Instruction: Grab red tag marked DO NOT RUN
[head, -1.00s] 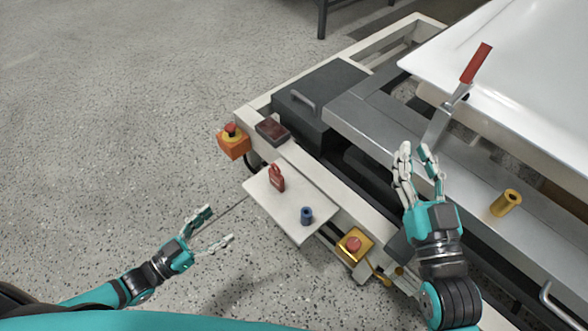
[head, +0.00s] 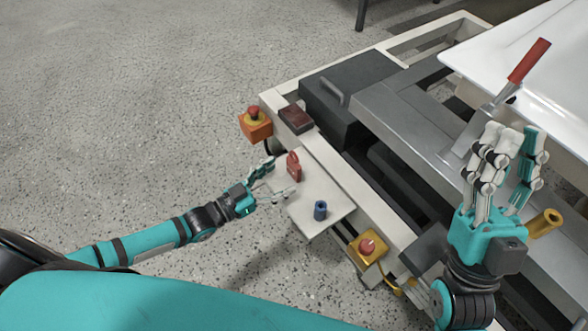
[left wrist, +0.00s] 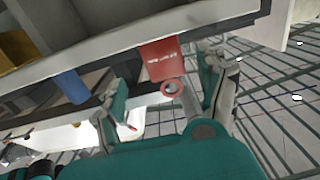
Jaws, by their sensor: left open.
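The red tag (head: 294,166) stands on the small white shelf (head: 322,221) at the front of the machine. In the left wrist view the red tag (left wrist: 163,62) shows faint white lettering, too small to read fully, and a round ring at one end. My left gripper (head: 272,181) is open at the shelf's left edge, just left of the tag. In the left wrist view its fingers (left wrist: 165,90) stand apart on either side of the tag's ring, not closed on it. My right gripper (head: 505,150) is raised with fingers spread, beside the grey frame, and appears empty.
A blue cylinder (head: 320,210) stands on the shelf near the tag. An orange box with a red button (head: 255,124), a dark red box (head: 296,118) and a yellow box with a red button (head: 368,248) are close by. A red-handled lever (head: 528,62) and a brass cylinder (head: 545,222) are at the right.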

